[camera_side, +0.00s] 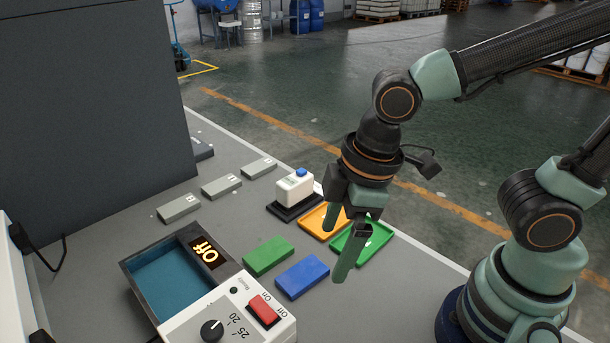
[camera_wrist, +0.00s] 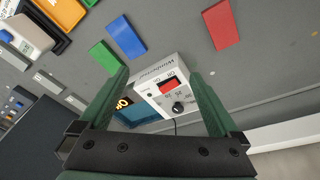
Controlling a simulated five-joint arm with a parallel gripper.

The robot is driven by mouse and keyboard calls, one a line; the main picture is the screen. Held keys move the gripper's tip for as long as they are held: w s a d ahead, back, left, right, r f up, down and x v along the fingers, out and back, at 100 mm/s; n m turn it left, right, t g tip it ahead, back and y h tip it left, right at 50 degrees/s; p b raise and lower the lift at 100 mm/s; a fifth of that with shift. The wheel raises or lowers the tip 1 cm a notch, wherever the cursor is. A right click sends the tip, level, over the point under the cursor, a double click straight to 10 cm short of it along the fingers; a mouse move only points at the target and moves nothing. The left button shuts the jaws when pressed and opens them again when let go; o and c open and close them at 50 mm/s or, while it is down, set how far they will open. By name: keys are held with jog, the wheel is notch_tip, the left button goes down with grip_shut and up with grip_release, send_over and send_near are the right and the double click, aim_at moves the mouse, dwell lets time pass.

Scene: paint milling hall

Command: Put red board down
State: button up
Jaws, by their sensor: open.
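The red board (camera_wrist: 221,25) lies flat on the grey table in the wrist view. It is to the upper right of the control box, apart from it, and it is outside the side view. My gripper (camera_side: 334,254) is open and empty, held above the table near the blue board (camera_side: 302,277). In the wrist view my gripper (camera_wrist: 160,80) has its fingers spread wide, and the red board lies beyond the right fingertip, not between the fingers. The green board (camera_side: 268,255) lies beside the blue one.
A control box (camera_side: 229,317) with a red switch and a dial adjoins a teal basin (camera_side: 170,287) showing "Off". An orange tray (camera_side: 318,222), a green tray (camera_side: 378,241) and a white blue-buttoned box (camera_side: 294,190) stand behind. Grey blocks (camera_side: 221,186) line the left; a dark panel rises there.

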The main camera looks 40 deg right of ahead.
jog(key=w+d+r+m+t, duration=0.1)
jog(key=w+d+r+m, duration=0.2)
jog(key=d, duration=0.4)
jog(key=shift+w+r+m+t, duration=0.25)
jog(key=shift+w+m+t, duration=0.15)
jog(key=shift+w+m, duration=0.4)
jog(key=shift+o, duration=0.2)
jog(key=d+r+m+t, duration=0.1)
jog(key=d+r+m, duration=0.1)
jog(key=d, duration=0.2)
jog(key=w+d+r+m+h, duration=0.1)
jog(key=d+m, duration=0.2)
jog(key=d, duration=0.1)
jog(key=shift+w+d+r+m+t, duration=0.25)
jog(key=shift+d+r+m+t, duration=0.05)
jog(key=shift+d+r+t, duration=0.1)
jog(key=shift+a, duration=0.1)
